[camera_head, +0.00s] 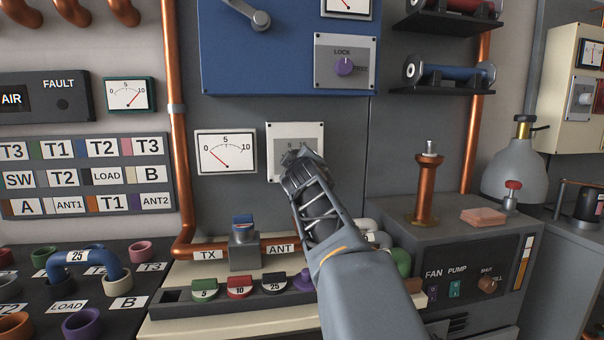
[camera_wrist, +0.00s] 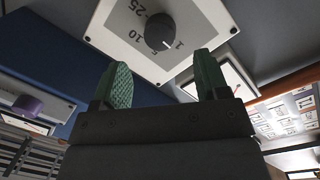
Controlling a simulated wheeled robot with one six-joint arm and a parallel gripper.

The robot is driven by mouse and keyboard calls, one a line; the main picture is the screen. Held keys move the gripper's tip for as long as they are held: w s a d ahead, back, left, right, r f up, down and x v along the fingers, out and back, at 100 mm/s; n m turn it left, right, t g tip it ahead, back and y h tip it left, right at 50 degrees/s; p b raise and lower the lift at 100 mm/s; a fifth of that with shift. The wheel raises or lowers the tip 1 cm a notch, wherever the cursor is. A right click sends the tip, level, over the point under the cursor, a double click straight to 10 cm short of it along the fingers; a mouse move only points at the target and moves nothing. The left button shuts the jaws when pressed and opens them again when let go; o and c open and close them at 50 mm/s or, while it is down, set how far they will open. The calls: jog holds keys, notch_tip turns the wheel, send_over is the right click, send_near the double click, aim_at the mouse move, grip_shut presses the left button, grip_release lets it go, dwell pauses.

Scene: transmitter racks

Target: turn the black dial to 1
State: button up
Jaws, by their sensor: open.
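The black dial (camera_wrist: 160,31) sits on a white-edged plate (camera_wrist: 110,28) with numbers around it, upside down in the wrist view. I can read 25, 10 and a 1 beside the dial; its exact pointing is hard to tell. My gripper (camera_wrist: 163,64) is open, its two green fingers apart, with the dial beyond and between the fingertips and nothing held. In the head view my gripper (camera_head: 299,157) is in front of the same plate (camera_head: 274,135) and hides the dial and most of its numbers.
A meter (camera_head: 226,152) is just left of the plate. Above is a blue panel (camera_head: 270,70) with a purple LOCK/FREE knob (camera_head: 344,67). A copper pipe (camera_head: 179,130) runs down the left. Below are a TX/ANT block (camera_head: 243,247) and coloured plugs (camera_head: 240,287).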

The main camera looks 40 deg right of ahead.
jog(key=v, duration=0.7)
jog(key=shift+s+a, duration=0.2)
jog(key=shift+s, duration=0.1)
